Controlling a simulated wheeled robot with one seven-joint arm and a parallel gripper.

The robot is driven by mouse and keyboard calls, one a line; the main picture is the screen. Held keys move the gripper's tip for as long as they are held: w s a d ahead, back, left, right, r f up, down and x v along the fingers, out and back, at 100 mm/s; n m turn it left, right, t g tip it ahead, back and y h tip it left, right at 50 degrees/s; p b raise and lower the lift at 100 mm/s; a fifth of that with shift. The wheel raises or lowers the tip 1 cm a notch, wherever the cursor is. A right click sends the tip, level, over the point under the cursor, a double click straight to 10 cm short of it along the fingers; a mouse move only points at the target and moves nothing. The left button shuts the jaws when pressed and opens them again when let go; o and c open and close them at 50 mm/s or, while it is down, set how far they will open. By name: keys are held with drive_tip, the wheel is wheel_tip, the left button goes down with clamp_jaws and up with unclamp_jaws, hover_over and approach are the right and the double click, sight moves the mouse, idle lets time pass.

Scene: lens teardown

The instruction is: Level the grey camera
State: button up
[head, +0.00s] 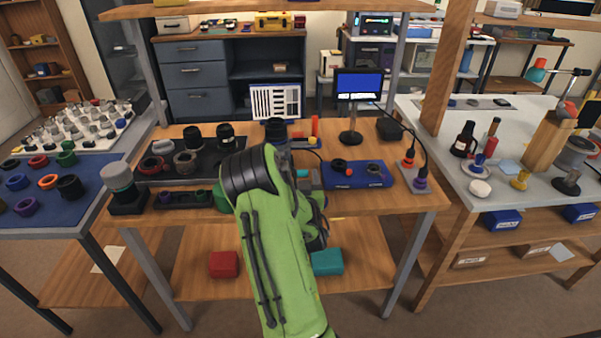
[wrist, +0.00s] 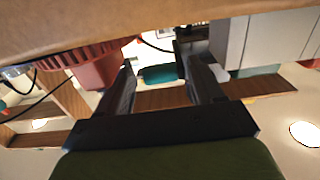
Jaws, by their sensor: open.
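My green arm hides most of the middle of the bench in the head view. A small grey block (head: 303,180) shows just right of the arm and may be part of the grey camera; its tilt cannot be told. In the wrist view a large pale grey boxy shape (wrist: 265,42) stands to the right of my gripper (wrist: 160,63), perhaps the camera. My gripper is open, its two dark fingers apart with nothing held between them. A teal thing (wrist: 160,74) shows beyond the fingers.
A blue tray (head: 345,183) lies right of the arm, with a small monitor (head: 358,86) on a stand behind it. A dark mat (head: 208,165) with several lens parts lies left. In the wrist view a red ribbed thing (wrist: 90,65) is close on the left.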

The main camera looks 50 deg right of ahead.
clamp_jaws()
drive_tip(key=shift+s, duration=0.1)
drive_tip(key=shift+r, duration=0.15)
